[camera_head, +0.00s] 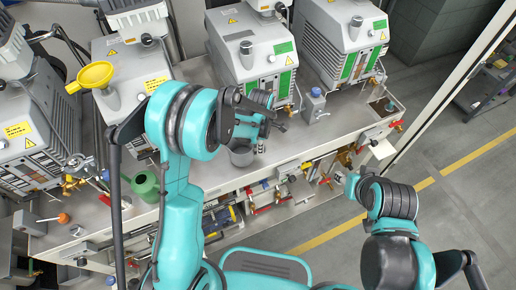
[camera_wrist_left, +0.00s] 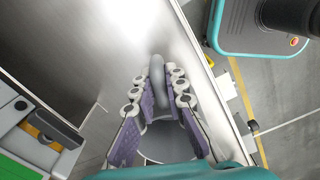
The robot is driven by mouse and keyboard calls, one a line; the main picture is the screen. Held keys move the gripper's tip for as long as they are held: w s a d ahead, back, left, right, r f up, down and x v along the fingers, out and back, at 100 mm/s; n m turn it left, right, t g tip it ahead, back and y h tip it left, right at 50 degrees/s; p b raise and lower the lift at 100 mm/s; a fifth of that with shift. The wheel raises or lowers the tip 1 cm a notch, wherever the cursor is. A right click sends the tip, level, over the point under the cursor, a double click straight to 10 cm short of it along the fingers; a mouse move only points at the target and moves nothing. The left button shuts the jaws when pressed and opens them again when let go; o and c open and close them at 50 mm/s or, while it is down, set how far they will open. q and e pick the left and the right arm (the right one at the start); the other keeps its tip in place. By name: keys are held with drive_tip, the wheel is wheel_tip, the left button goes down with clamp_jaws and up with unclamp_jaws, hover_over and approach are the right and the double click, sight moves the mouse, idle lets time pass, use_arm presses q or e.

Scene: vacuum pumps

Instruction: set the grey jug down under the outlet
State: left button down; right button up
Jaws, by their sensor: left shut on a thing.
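The grey jug (camera_head: 242,155) is in the head view just below my left gripper (camera_head: 260,132), at the front of the bench and partly hidden by the gripper and my arm. In the left wrist view my left gripper (camera_wrist_left: 158,78) is shut on the jug's grey handle (camera_wrist_left: 157,92), with a purple-padded finger on each side. The jug's round body (camera_wrist_left: 168,146) shows below and is partly covered by my wrist. I cannot tell whether its base touches the bench. Which outlet is meant is unclear.
Several pumps, one in the middle (camera_head: 248,50), line the steel bench (camera_head: 290,143). A blue-grey bottle (camera_head: 314,104) stands right of the jug. A green can (camera_head: 146,187) and yellow funnel (camera_head: 95,75) are at the left. Valves and pipes lie below the bench's front edge.

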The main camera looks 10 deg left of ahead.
use_arm(q)
drive_tip(key=r, duration=0.1)
drive_tip(key=r+p, duration=0.1)
drive_tip(key=r, duration=0.1)
drive_tip(key=shift+s+d+r, duration=0.1)
drive_tip(key=shift+d+r, duration=0.1)
drive_tip(key=shift+d, duration=0.2)
drive_tip(key=s+d+r+p, duration=0.3)
drive_tip(key=d+r, duration=0.3)
drive_tip(key=d, duration=0.4)
drive_tip(key=shift+s, duration=0.5)
use_arm(e)
wheel_tip(320, 180, up, 5)
drive_tip(key=shift+f, duration=0.1)
